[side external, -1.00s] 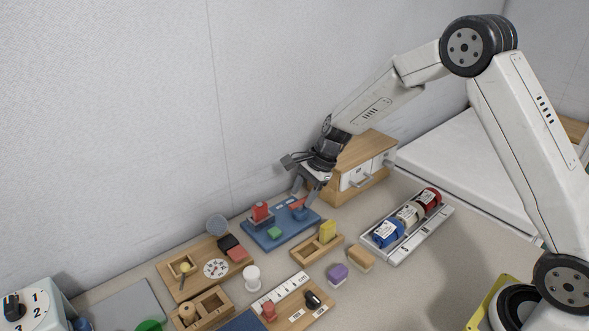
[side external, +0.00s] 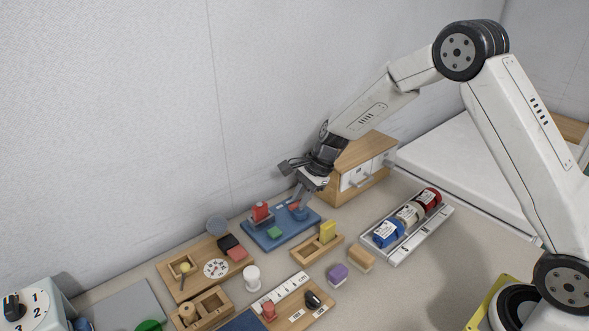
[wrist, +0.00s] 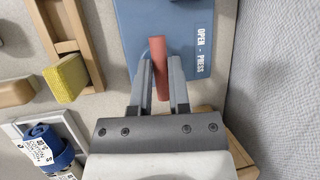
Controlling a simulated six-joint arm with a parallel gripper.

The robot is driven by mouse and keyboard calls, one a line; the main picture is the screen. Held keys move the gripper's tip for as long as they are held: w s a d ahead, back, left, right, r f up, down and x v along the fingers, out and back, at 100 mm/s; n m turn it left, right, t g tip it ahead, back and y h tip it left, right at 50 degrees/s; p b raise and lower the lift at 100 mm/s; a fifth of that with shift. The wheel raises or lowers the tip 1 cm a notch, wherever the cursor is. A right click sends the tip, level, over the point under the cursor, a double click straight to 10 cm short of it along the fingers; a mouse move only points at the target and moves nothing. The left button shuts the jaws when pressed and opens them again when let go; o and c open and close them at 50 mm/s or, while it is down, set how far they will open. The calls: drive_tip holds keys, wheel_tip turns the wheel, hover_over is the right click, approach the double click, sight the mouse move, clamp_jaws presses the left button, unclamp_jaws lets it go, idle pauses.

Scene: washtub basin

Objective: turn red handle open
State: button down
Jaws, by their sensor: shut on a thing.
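The red handle (wrist: 158,62) is a rounded bar on a blue board (wrist: 135,25), which carries a label reading "OPEN - PRESS". In the wrist view the handle stands between the two grey fingers of my gripper (wrist: 160,76), which is shut on it. In the side view the blue board (side external: 262,238) lies near the wall, and my gripper (side external: 297,203) reaches down to its right end. The handle is mostly hidden by the fingers there.
A wooden drawer cabinet (side external: 350,152) stands close to the right of my gripper. A wooden tray with a yellow sponge (side external: 328,230) lies in front of the board. The wall (side external: 262,100) is close behind.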

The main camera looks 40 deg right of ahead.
drive_tip(key=shift+n, duration=0.4)
drive_tip(key=n+g, duration=0.2)
drive_tip(key=n, duration=0.1)
drive_tip(key=n+g, duration=0.1)
drive_tip(key=n, duration=0.4)
drive_tip(key=shift+w+d+g, duration=0.1)
drive_tip(key=shift+g, duration=0.3)
drive_tip(key=n+g, duration=0.1)
drive_tip(key=n, duration=0.3)
drive_tip(key=shift+n+g+h, duration=0.3)
drive_tip(key=shift+g+h, duration=0.1)
drive_tip(key=shift+w+d+n+g+h, duration=0.1)
drive_tip(key=shift+n+g+h, duration=0.25)
drive_tip(key=shift+n, duration=0.75)
drive_tip(key=shift+w+n+g+h, duration=0.1)
drive_tip(key=shift+n+g+h, duration=0.25)
drive_tip(key=shift+n, duration=0.75)
drive_tip(key=c, duration=0.6)
unclamp_jaws()
